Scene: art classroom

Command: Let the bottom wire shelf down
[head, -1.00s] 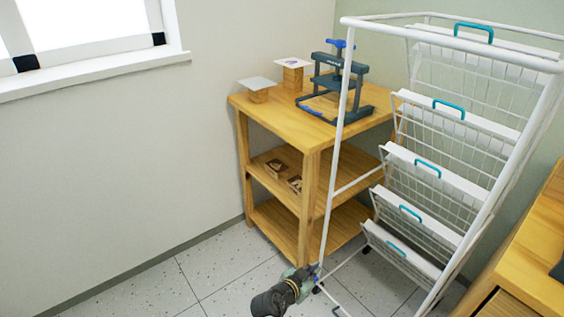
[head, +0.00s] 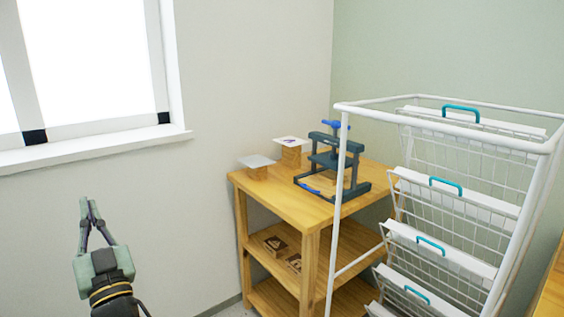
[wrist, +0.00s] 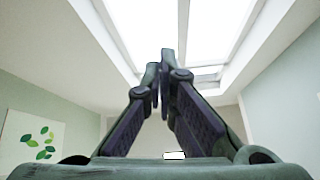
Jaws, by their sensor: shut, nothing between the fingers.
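The white wire rack (head: 440,146) stands at the right in the head view. Several wire shelves hang in it, tilted up, with teal handles on most visible front edges. The bottom wire shelf (head: 378,309) shows only as a sliver at the lower picture edge; its handle is out of view. My gripper (head: 87,205) is at the lower left, pointing up, well apart from the rack and in front of the wall. In the wrist view its fingers (wrist: 163,75) meet at the tips, shut with nothing between them.
A wooden shelf table (head: 260,185) stands left of the rack, bearing a dark press (head: 335,165) and small blocks. A window (head: 90,60) is at upper left. A wooden surface (head: 552,290) edges the right side. The space between my gripper and the table is open.

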